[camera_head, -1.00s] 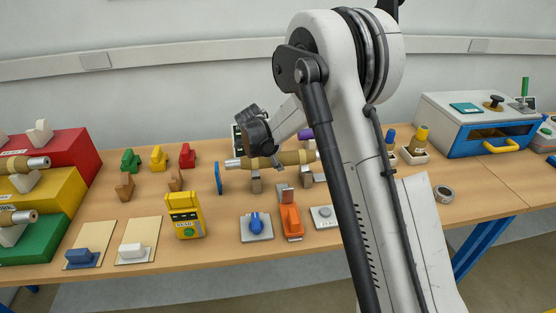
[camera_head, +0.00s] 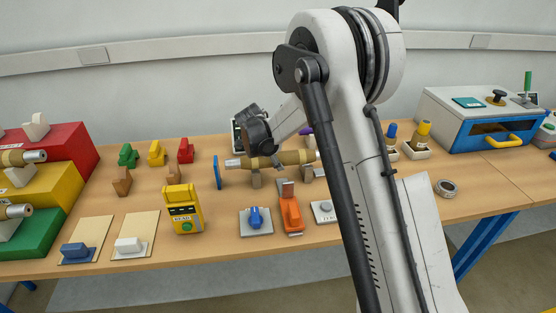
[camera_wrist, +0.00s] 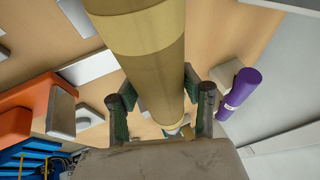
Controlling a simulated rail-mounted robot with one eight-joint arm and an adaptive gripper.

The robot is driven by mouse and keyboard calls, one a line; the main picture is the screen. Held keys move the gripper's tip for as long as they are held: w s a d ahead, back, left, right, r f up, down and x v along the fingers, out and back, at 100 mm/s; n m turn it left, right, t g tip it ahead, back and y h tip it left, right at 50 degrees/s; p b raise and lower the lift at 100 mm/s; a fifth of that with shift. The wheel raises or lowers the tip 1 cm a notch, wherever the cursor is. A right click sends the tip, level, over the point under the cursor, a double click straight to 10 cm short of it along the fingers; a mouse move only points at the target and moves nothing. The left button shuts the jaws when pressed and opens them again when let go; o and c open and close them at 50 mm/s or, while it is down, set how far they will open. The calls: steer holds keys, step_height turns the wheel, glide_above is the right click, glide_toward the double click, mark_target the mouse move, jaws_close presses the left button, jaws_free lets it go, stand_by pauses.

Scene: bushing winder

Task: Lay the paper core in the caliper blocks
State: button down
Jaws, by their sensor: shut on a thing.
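The paper core (camera_head: 290,158) is a tan roll with metal ends, held level at the middle of the bench. My gripper (camera_wrist: 160,110) is shut on it, with one finger on each side of the roll in the wrist view. In the head view my gripper comes down onto the core from above. The grey-brown caliper blocks (camera_head: 256,180) stand under the core, one near its left part and one near its right. I cannot tell whether the core touches them. My arm hides the core's right end.
A blue upright disc (camera_head: 216,172) stands left of the core. In front are a yellow READ device (camera_head: 184,211), a blue-knobbed plate (camera_head: 256,221) and an orange tool (camera_head: 291,214). A purple roll (camera_wrist: 238,92) lies close by. Stepped coloured racks (camera_head: 60,150) with cores stand at left.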

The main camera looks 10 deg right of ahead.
steer(key=shift+f+b, duration=0.3)
steer(key=shift+b, duration=0.05)
stand_by(0.3)
steer(key=c, duration=0.9)
jaws_free()
steer(key=shift+c, duration=0.2)
steer(key=v, duration=1.2)
steer(key=shift+s+a, duration=0.1)
